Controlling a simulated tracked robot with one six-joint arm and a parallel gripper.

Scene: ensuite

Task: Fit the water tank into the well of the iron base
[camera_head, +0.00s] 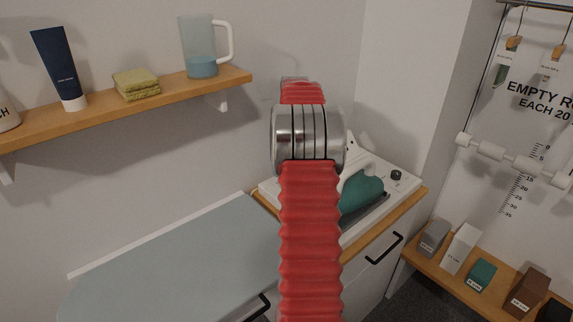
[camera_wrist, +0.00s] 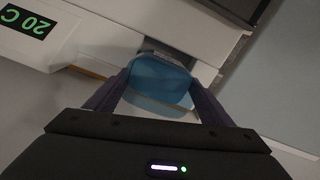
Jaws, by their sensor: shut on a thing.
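My gripper (camera_wrist: 155,100) is shut on the blue, translucent water tank (camera_wrist: 160,78) in the wrist view, one finger on each side of it. In the head view my red arm hides both gripper and tank. The white iron base (camera_head: 404,186) stands on a wooden-edged counter in the head view, right of my arm and partly behind it. I cannot make out the well, or whether the tank touches the base.
A teal iron (camera_head: 362,192) rests on the base. A grey-blue ironing board (camera_head: 185,255) lies to the left. A wall shelf (camera_head: 110,107) above it carries a jug (camera_head: 198,50), a sponge (camera_head: 136,84) and a tube (camera_head: 58,65). Several small boxes stand on a low shelf at right.

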